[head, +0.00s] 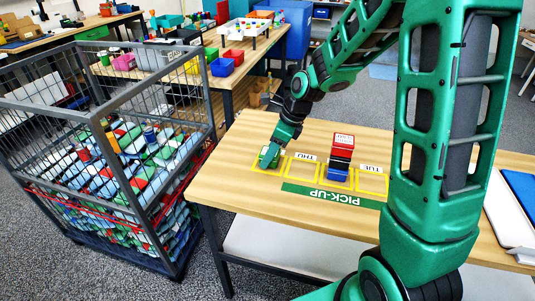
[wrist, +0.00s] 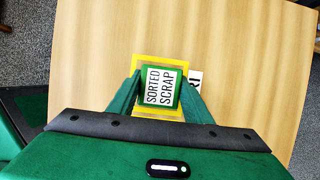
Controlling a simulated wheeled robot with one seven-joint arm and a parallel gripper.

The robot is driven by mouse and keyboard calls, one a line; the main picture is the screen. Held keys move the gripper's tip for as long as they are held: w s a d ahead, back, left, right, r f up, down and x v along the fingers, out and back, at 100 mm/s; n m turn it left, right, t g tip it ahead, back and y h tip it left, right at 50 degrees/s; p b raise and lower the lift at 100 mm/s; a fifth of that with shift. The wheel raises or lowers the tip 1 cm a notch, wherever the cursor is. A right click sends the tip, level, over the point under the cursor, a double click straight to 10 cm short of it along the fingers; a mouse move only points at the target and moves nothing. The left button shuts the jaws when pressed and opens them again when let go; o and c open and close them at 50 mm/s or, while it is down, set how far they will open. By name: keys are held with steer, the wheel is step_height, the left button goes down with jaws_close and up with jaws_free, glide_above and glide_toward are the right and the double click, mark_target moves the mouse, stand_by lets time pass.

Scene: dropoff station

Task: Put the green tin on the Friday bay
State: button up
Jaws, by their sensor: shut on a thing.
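The green tin (wrist: 161,88) has a white top label reading "SORTED SCRAP". It sits between the fingers of my gripper (wrist: 155,92), which is shut on it. In the wrist view it lies inside the yellow outline of a bay (wrist: 143,58), whose partly covered tag (wrist: 195,80) shows "RI". In the head view the green tin (head: 268,157) and my gripper (head: 275,146) are at the leftmost bay in the row, left of THU. The tin looks upright and at or very near the tabletop; I cannot tell whether it touches.
The THU bay (head: 302,171) is empty. A red tin (head: 342,145) stands on a blue tin (head: 338,171) in the bay beside it. The TUE bay (head: 371,182) looks empty. A wire cage cart (head: 196,147) full of items stands left of the table (head: 232,190).

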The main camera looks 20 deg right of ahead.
steer(key=o, duration=1.2)
steer(key=shift+c, duration=0.2)
steer(key=v, duration=1.2)
steer(key=shift+s, duration=0.1)
